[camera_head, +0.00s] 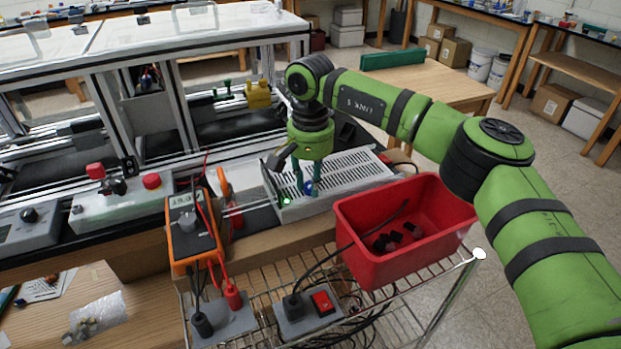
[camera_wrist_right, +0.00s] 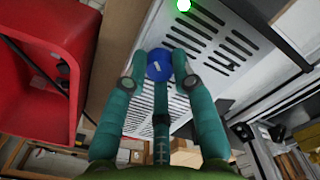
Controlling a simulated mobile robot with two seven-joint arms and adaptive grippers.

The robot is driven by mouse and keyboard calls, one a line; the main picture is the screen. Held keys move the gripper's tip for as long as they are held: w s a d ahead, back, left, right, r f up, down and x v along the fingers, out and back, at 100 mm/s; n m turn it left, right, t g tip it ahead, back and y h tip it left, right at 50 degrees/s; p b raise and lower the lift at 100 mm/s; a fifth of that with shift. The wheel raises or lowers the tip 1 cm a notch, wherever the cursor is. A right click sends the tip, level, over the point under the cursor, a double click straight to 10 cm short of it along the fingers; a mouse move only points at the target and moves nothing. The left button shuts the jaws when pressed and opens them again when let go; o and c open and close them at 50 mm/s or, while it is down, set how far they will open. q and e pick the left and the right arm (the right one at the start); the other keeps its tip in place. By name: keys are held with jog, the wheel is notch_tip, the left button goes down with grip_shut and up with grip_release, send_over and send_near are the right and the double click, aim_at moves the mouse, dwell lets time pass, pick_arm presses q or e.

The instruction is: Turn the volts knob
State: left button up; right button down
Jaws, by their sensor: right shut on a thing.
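The power supply (camera_head: 350,178) is a pale grey box with a slotted top on the bench edge. A small blue knob (camera_head: 308,188) sits on its near face, beside a lit green lamp (camera_head: 286,201). My right gripper (camera_head: 303,184) reaches down to this face with its teal fingers around the knob. In the right wrist view the fingers (camera_wrist_right: 158,68) are shut on the round blue knob (camera_wrist_right: 159,65), with the green lamp (camera_wrist_right: 184,5) above it. No label on the knob is readable. My left gripper is not in view.
A red bin (camera_head: 365,252) with dark items stands just right of the supply. An orange multimeter (camera_head: 191,232) with red and black leads is to the left. A wire shelf (camera_head: 262,287) with socket boxes and cables is below. An aluminium frame (camera_head: 170,60) stands behind.

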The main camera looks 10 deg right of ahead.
aim_at(310, 184)
jog(key=shift+n, duration=0.3)
dwell(0.4)
jog(key=c, duration=1)
grip_release()
notch_tip(310, 184, up, 12)
